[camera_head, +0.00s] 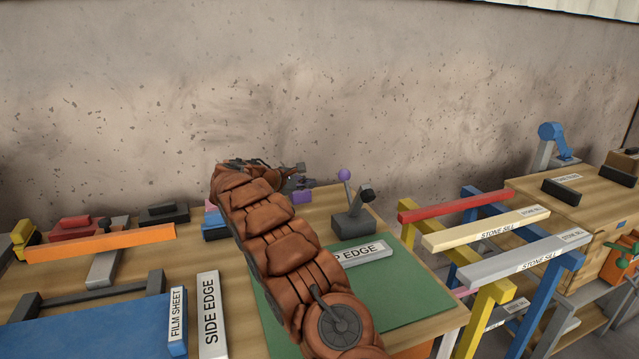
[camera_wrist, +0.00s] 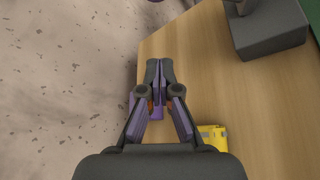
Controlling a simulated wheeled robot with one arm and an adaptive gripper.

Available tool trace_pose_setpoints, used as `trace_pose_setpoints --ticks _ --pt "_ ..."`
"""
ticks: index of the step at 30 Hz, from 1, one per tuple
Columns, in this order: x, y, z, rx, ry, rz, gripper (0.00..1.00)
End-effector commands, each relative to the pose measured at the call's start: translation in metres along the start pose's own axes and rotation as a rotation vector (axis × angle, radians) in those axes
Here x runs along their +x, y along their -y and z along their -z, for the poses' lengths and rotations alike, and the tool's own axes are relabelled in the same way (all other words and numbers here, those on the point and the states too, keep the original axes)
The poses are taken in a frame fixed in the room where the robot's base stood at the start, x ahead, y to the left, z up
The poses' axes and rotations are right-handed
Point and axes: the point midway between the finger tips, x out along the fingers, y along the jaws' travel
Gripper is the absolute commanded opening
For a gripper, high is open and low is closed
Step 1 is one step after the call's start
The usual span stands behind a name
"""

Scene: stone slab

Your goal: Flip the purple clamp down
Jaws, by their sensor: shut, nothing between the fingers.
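The purple clamp shows in the head view as a lever with a purple ball knob (camera_head: 344,175), standing upright from a dark grey base (camera_head: 352,223). A second short arm with a black end leans to the right. In the wrist view the grey base (camera_wrist: 268,35) is at the top right, and a sliver of purple shows at the top edge. My gripper (camera_wrist: 160,63) is shut and empty, over the back edge of the wooden bench. In the head view it is to the left of the knob, apart from it, and partly hidden by my arm.
A purple block (camera_head: 301,196) lies on the bench near my gripper. A yellow block (camera_wrist: 212,137) is below right of the fingers in the wrist view. A green mat (camera_head: 400,290) with a white labelled bar lies in front. The wall (camera_head: 300,80) stands close behind.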

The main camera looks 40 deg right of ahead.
Motion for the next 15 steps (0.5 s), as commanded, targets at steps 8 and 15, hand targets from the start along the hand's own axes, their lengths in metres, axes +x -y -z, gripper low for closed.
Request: trace_pose_setpoints --ticks 8,15 --pt "0.034 0.0 -0.001 0.0 0.0 0.003 0.0" --pt "0.07 0.0 -0.001 0.002 0.0 0.002 0.0"
